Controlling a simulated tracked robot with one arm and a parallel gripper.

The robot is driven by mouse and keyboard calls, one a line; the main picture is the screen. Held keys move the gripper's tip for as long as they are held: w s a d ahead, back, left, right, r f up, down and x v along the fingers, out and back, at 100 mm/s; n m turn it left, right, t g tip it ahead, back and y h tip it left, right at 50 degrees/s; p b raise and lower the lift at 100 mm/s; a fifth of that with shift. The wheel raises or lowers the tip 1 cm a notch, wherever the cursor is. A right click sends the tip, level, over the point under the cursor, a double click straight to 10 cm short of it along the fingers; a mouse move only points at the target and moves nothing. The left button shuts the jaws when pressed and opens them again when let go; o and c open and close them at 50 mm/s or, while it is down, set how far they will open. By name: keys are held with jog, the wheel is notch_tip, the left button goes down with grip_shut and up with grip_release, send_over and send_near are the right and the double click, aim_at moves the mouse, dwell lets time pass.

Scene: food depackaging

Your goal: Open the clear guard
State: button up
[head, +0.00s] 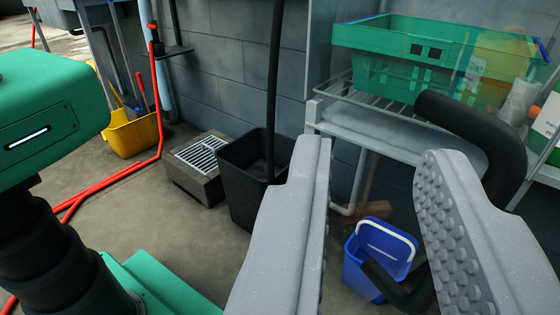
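My gripper (375,150) is open, with two grey fingers spread apart at the lower middle and right; the right finger's inner pad is studded. A thick black bent handle (465,122) shows at the right. Its upper bar lies above and behind the right fingertip, and a lower black end shows between the fingers near the bottom. The right finger hides its middle. I cannot tell whether the finger touches it. The clear guard (490,68) shows only faintly as a see-through pane at the upper right, in front of a green crate. Its full outline is unclear.
The green crate (385,72) stands on a grey wire rack (375,98). A blue bucket (370,262) and black bin (240,165) stand on the floor beyond my gripper.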

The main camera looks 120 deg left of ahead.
jog(key=shift+s, duration=0.3)
